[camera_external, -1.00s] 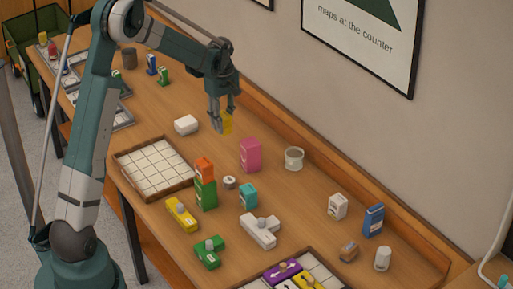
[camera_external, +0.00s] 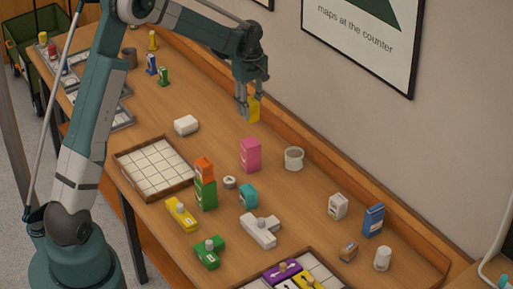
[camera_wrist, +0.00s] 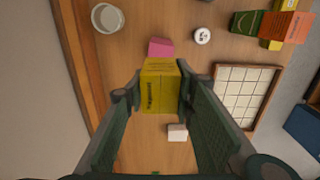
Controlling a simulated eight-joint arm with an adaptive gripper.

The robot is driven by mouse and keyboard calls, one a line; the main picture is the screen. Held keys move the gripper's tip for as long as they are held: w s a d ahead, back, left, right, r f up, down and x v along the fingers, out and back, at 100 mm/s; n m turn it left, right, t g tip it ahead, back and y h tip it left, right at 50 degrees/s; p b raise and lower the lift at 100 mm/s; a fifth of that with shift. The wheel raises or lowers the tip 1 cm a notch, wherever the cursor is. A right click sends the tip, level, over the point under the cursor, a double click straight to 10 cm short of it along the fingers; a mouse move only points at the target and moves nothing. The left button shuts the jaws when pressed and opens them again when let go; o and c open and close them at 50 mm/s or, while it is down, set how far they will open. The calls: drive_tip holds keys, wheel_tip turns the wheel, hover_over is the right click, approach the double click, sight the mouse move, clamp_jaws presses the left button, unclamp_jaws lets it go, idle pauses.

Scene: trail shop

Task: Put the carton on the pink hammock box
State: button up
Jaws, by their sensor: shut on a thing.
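My gripper (camera_external: 247,112) is shut on a yellow carton (camera_external: 253,109) and holds it in the air above the table, up and behind the pink hammock box. In the wrist view the yellow carton (camera_wrist: 160,88) sits between my two fingers (camera_wrist: 160,100). The pink hammock box (camera_external: 250,156) stands upright on the table with its top bare. In the wrist view the pink box (camera_wrist: 160,48) shows just beyond the carton, which hides part of it.
A grey-white cup (camera_external: 293,158) stands right of the pink box. An orange box (camera_external: 204,169) sits on a green box (camera_external: 206,194) to the left, with a teal box (camera_external: 248,195) nearby. A white box (camera_external: 186,125) and a gridded tray (camera_external: 158,193) lie left.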

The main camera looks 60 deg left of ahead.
drive_tip(key=shift+f, duration=0.15)
hover_over(250, 142)
drive_tip(key=shift+w+f, duration=0.1)
drive_tip(key=shift+f, duration=2.9)
drive_tip(key=shift+f, duration=1.85)
drive_tip(key=shift+f, duration=0.2)
drive_tip(key=o, duration=0.9)
drive_tip(key=shift+r, duration=0.2)
drive_tip(key=shift+r, duration=6)
